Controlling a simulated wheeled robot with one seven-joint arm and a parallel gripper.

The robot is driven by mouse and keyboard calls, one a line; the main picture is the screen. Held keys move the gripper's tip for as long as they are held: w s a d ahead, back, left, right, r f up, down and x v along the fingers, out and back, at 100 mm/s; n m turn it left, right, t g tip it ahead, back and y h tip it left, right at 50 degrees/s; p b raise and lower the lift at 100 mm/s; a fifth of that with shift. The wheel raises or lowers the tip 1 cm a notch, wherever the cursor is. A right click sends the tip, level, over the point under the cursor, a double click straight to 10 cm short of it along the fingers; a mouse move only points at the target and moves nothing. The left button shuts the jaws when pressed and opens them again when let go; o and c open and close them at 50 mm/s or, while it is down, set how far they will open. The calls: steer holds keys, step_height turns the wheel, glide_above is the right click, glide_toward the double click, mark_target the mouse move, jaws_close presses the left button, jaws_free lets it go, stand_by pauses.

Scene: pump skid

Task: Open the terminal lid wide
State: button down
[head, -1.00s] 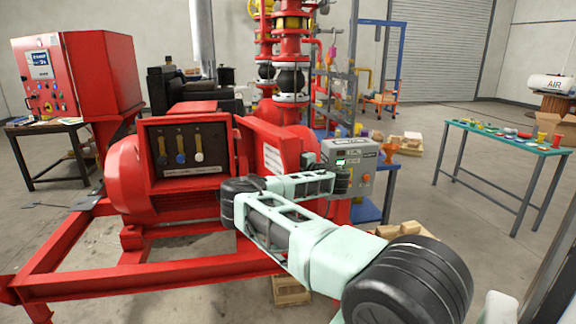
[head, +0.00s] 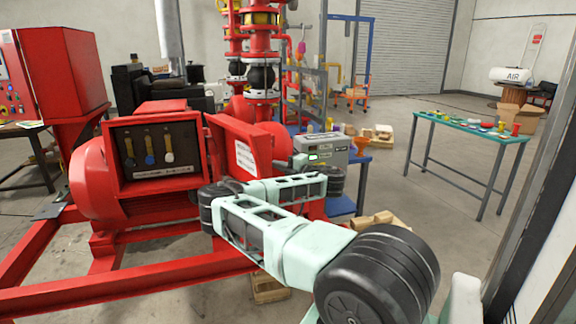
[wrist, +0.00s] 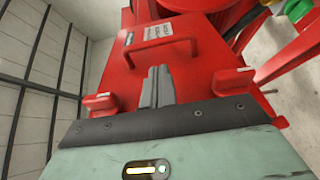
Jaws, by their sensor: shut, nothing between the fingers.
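The red terminal box (head: 112,159) on the pump motor stands open in the head view, showing a dark inside with black, blue and white terminals. Its red terminal lid (head: 228,143), with a white label, stands swung out at the box's right side. In the wrist view the red lid (wrist: 190,72) fills the middle, with a red bar handle and a small label. My gripper (wrist: 158,70) is shut and empty, its grey fingers in front of the lid below the handle. I cannot tell whether they touch. The head view hides the fingers behind my arm.
A grey control box (head: 320,150) stands close behind my arm. Red skid beams (head: 130,290) run along the floor in front. A green-topped table (head: 470,130) stands at the right, with open floor before it. Red piping (head: 262,40) rises behind the motor.

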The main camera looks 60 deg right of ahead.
steer(key=s+p, duration=0.3)
steer(key=s, duration=0.1)
steer(key=shift+a, duration=0.3)
